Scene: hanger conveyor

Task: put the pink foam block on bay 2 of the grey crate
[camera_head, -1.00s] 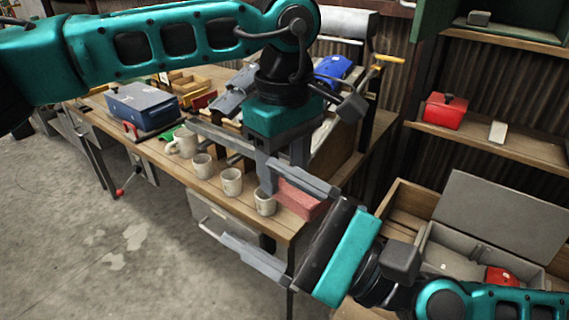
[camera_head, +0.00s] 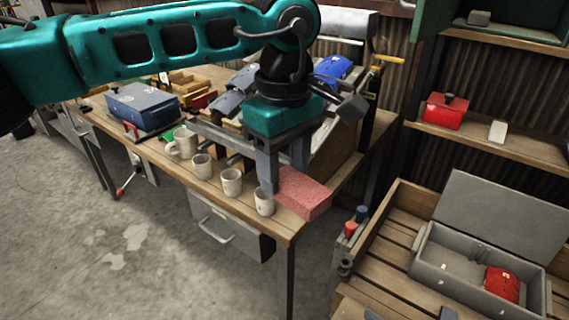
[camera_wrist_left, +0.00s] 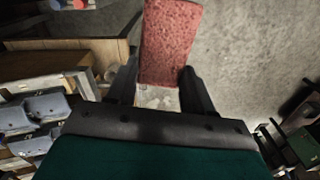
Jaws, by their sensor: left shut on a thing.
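The pink foam block (camera_head: 306,196) is a rough-faced slab between the fingers of my left gripper (camera_head: 284,180), at the right front corner of the workbench. The gripper is shut on it. Whether the block touches the bench top I cannot tell. In the left wrist view the block (camera_wrist_left: 169,42) sticks out beyond the fingers (camera_wrist_left: 160,78). The grey crate (camera_head: 459,292) stands open at the lower right, well apart from the gripper. A red item (camera_head: 502,283) lies in its right part, and the left part looks mostly empty. Bay numbers cannot be read. My right gripper is out of view.
White mugs (camera_head: 231,182) stand in a row along the bench's front edge, close to the left gripper. A blue toolbox (camera_head: 143,106) is farther left. The crate rests in a slatted wooden box (camera_head: 388,252). A red box (camera_head: 445,110) sits on the shelf above.

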